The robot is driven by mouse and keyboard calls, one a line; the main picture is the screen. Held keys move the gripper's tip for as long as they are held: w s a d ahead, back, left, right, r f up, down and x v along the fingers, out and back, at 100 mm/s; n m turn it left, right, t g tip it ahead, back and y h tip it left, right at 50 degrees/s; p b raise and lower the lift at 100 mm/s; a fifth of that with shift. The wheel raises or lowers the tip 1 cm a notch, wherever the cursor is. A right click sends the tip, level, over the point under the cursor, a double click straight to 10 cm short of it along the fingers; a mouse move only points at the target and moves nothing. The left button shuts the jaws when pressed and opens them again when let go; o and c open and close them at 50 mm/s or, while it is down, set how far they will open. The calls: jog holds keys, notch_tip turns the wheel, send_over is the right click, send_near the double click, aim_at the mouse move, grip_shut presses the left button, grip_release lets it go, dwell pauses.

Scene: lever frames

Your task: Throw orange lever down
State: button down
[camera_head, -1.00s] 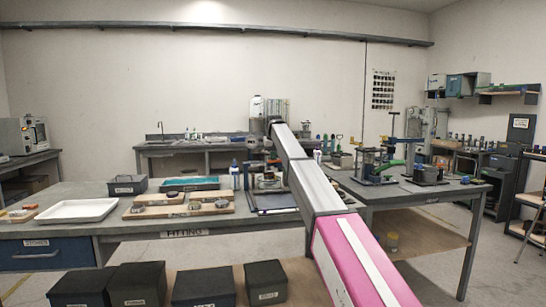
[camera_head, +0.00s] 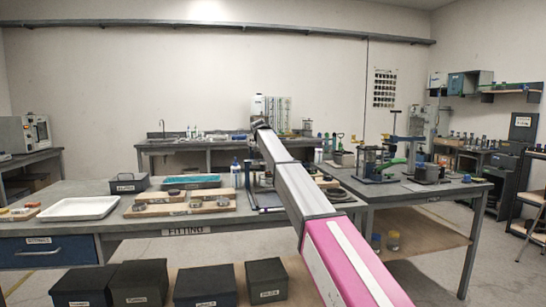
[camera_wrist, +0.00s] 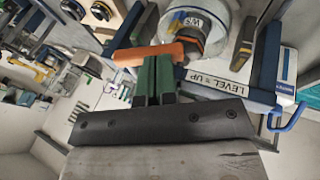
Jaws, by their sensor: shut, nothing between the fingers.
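The orange lever (camera_wrist: 146,54) shows in the wrist view as a short orange bar just beyond my fingertips. It meets a dark round part at its right end. My gripper (camera_wrist: 157,62) has green fingers, closed together and empty. The fingertips overlap the lever's lower edge in the picture; I cannot tell whether they touch it. A label plate (camera_wrist: 222,78) reading roughly "LEVEL UP" is on the blue frame (camera_wrist: 262,95) to the right. In the head view my arm hides the gripper and the lever.
In the wrist view, a clear round container (camera_wrist: 208,14) stands behind the lever and a blue hook (camera_wrist: 290,118) juts out at right.

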jog(key=f+h, duration=0.1)
jog(key=t+h, duration=0.1)
jog(key=h, duration=0.1)
jog(key=shift+s+a+f+n, duration=0.1)
jog(key=shift+a+f+n, duration=0.05)
jog(key=shift+f+n, duration=0.2)
jog(key=f+t+h, duration=0.1)
jog(key=h, duration=0.1)
jog(key=f+t+h, duration=0.1)
jog(key=h, duration=0.1)
jog(key=shift+d+n, duration=0.2)
jog(key=shift+n, duration=0.15)
jog(key=shift+w+d+f+t+h, duration=0.15)
jog(key=shift+f+t+h, duration=0.1)
jog(key=shift+h, duration=0.3)
jog(key=shift+w+d+f+t+h, duration=0.1)
jog(key=shift+d+f+t+h, duration=0.1)
jog(key=shift+h, duration=0.35)
jog(key=shift+d+f, duration=0.2)
jog(key=shift+f, duration=0.15)
jog(key=shift+d+f, duration=0.1)
jog(key=shift+d, duration=0.05)
